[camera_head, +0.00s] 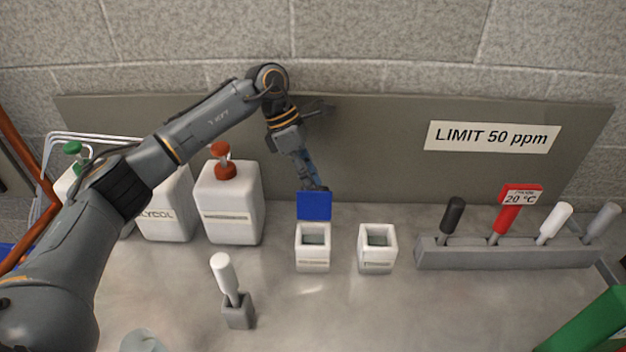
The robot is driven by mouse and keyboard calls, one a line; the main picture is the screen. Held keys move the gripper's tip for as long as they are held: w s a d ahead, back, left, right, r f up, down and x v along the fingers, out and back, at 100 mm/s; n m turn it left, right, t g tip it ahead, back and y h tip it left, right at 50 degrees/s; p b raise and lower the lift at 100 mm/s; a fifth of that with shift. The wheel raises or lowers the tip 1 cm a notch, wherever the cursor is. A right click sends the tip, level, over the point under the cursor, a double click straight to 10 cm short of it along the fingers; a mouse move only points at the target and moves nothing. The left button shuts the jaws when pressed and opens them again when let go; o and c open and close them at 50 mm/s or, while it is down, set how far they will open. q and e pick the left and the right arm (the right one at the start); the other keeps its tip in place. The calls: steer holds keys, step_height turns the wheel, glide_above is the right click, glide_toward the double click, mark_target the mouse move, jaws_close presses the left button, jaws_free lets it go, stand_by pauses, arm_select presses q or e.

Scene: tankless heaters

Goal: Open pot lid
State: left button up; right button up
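A small white pot (312,258) stands on the table near the middle, and its open top shows a dark inside. Its blue lid (314,206) stands upright at the pot's back edge, swung open. A second white pot (377,264) stands just right of it, open at the top, with no lid visible. My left gripper (316,186) points down right behind the top edge of the blue lid. Its fingertips are partly hidden by the lid, so I cannot tell whether they touch it or how far apart they are. My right gripper is not in view.
White jugs, one with an orange-red cap (232,208), stand at the left. A white-handled tool sits in a grey holder (238,314) in front. A grey rack (510,253) with several handled tools is at the right. A green object (588,325) fills the lower right corner. The front middle is clear.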

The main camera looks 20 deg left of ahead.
arm_select(q)
steer(key=shift+a+r, duration=0.1)
steer(key=shift+a, duration=0.15)
steer(key=v, duration=0.7)
steer(key=shift+d+r, duration=0.2)
steer(key=shift+f, duration=0.1)
